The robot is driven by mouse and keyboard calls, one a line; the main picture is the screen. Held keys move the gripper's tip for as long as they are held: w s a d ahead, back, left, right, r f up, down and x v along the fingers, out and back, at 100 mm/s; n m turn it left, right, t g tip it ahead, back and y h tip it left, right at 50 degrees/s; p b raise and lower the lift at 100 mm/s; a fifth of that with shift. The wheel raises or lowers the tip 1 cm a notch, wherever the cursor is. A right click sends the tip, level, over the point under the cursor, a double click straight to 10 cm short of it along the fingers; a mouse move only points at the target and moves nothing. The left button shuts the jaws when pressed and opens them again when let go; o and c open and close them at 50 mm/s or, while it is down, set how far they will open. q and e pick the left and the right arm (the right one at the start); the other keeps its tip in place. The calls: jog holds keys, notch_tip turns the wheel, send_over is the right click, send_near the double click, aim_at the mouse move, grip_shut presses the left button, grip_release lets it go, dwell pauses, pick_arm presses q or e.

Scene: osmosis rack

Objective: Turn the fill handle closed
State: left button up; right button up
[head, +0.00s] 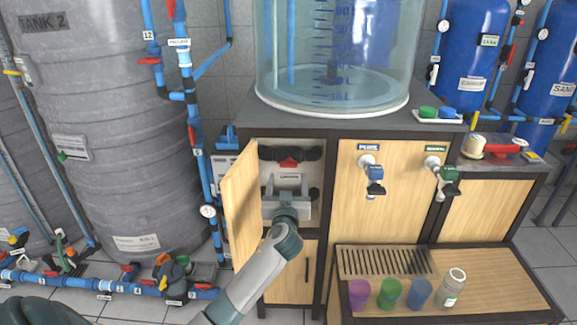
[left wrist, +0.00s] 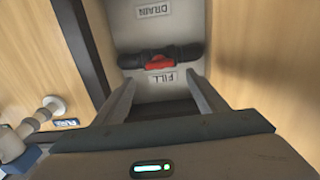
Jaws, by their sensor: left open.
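The red fill handle (head: 289,162) sits on a dark horizontal pipe inside the open cabinet. In the left wrist view the red handle (left wrist: 158,62) lies roughly along the pipe, beside an upside-down FILL label (left wrist: 160,78); a DRAIN label (left wrist: 155,11) is on its other side. My left gripper (head: 287,188) is at the cabinet opening, just below the handle in the head view. Its fingers are spread apart and empty, and in the left wrist view (left wrist: 160,90) they point toward the handle without visible contact. The lower part of the cabinet inside is hidden by my gripper. My right gripper is not in view.
The open wooden door (head: 240,208) stands at the left of the opening, close to my left arm. A blue tap (head: 375,173) and a green tap (head: 446,173) are on the panel to the right. Several coloured cups stand on the lower counter (head: 490,280).

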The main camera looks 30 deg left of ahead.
aim_at(289, 165)
pick_arm(q)
jog(key=x, duration=0.6)
jog(key=shift+w+a+p, duration=0.15)
jog(key=shift+w+p, duration=0.1)
jog(key=shift+p, duration=0.1)
jog(key=shift+w+a, duration=0.35)
jog(key=shift+w, duration=0.25)
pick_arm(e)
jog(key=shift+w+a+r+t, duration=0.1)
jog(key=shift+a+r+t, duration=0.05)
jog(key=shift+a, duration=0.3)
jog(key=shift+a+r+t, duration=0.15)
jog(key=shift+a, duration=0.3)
pick_arm(q)
jog(key=c, duration=1.1)
